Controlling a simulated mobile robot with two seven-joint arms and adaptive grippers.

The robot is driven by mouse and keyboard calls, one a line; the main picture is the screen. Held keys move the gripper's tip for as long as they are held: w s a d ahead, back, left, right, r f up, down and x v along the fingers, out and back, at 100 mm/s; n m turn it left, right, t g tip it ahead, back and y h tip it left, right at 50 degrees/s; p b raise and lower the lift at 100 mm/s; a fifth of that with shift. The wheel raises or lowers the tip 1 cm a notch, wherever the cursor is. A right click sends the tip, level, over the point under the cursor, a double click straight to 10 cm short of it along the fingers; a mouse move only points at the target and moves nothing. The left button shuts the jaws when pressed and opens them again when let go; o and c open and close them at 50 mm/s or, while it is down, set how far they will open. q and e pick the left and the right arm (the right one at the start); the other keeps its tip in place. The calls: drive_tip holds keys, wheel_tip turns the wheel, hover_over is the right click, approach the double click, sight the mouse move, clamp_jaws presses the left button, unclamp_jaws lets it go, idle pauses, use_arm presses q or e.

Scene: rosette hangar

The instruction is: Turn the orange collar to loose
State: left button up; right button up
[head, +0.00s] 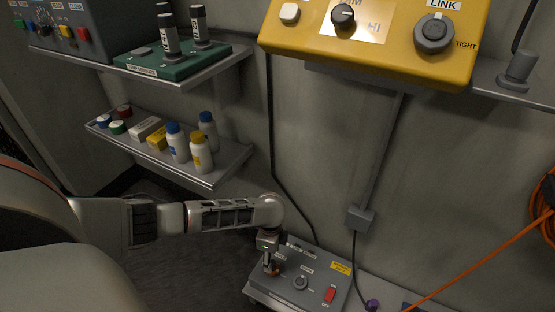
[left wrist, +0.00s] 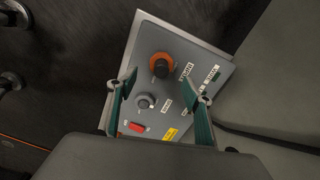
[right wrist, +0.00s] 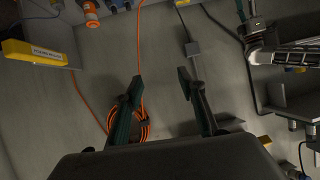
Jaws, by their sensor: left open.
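The orange collar (left wrist: 151,61) is a ring around a black knob on a grey control box (left wrist: 196,48) in the left wrist view. In the head view the collar (head: 274,272) is mostly hidden by my left gripper (head: 268,263), which points down at that end of the box. In the left wrist view my left gripper (left wrist: 159,75) is open, with its fingertips on either side of the collar in the picture; contact cannot be told. The collar's marks are too small to read. My right gripper (right wrist: 159,77) is open and empty in the right wrist view.
The box (head: 314,292) also carries a grey knob (head: 300,283) and a red switch (head: 330,294). A shelf (head: 211,181) with bottles is on the wall above, left of a yellow panel (head: 390,62). An orange cable coil (right wrist: 145,128) hangs beyond my right gripper.

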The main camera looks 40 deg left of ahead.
sight(272, 262)
use_arm(q)
drive_tip(key=f+b, duration=0.1)
drive_tip(key=f, duration=0.2)
drive_tip(key=f+b, duration=0.2)
drive_tip(key=f, duration=0.2)
drive_tip(key=shift+s+a, duration=0.1)
drive_tip(key=shift+s, duration=0.1)
drive_tip(key=shift+f+b, duration=0.3)
drive_tip(key=shift+b, duration=0.1)
drive_tip(key=shift+w+f, duration=0.1)
drive_tip(key=shift+w, duration=0.2)
use_arm(e)
drive_tip(key=a+m, duration=0.1)
drive_tip(key=s+a+m, duration=0.1)
drive_tip(key=a, duration=0.1)
drive_tip(key=a+f+m+y, duration=0.1)
drive_tip(key=a+m, duration=0.1)
drive_tip(key=shift+s, duration=0.25)
use_arm(q)
drive_tip(key=c, duration=1.1)
use_arm(e)
drive_tip(key=shift+r, duration=0.1)
